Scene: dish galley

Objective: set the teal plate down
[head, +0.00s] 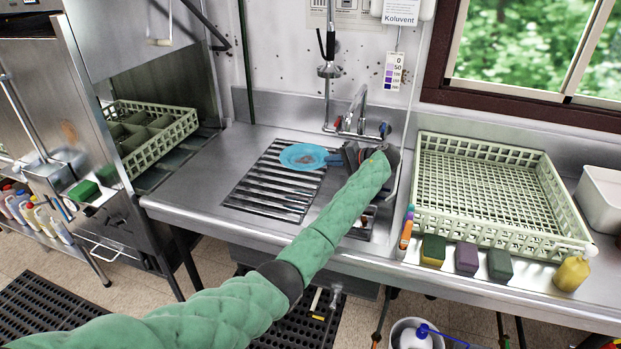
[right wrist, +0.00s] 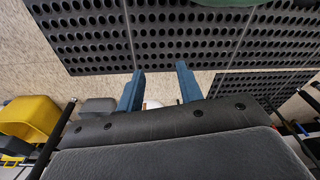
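The teal plate (head: 298,156) is in the head view, over the slatted drain grate (head: 262,190) left of the sink. It looks nearly level, with a brownish smear on its face. My left gripper (head: 333,159) reaches in from the right side of the plate, and its blue fingers appear shut on the plate's right rim. I cannot tell whether the plate's underside touches the slats. My right gripper (right wrist: 160,75) shows in the right wrist view, its two blue fingers apart with nothing between them, above the floor.
A faucet (head: 358,108) stands behind the sink. A large pale dish rack (head: 485,185) fills the right counter, with sponges (head: 466,259) before it. Another rack (head: 155,135) sits in the dishwasher at left. Bare steel counter (head: 205,175) lies left of the grate.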

